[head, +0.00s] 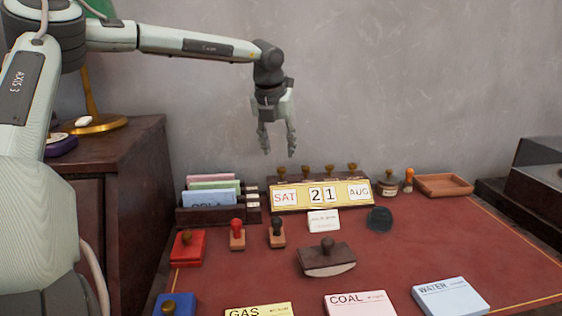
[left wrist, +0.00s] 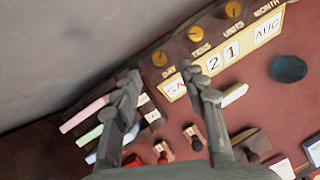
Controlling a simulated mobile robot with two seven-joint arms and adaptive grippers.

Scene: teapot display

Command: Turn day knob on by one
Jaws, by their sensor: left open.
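The desk calendar (head: 302,196) has a dark wooden body and a yellow face reading SAT 21 AUG. Brass knobs stand in a row along its top. The day knob (head: 282,172) is the leftmost; in the left wrist view the day knob (left wrist: 160,58) sits by the word DAY. My left gripper (head: 278,153) is open and empty, pointing down above the day knob. In the left wrist view the left gripper (left wrist: 163,74) has its fingertips apart, with the day knob showing between and just beyond them. My right gripper is not in view.
The tens knob (left wrist: 195,33) stands close to the day knob. A card rack (head: 215,214) is left of the calendar. Stamps (head: 237,235), a rocker blotter (head: 327,262) and cards (head: 360,303) lie in front. A wooden tray (head: 443,185) is at right.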

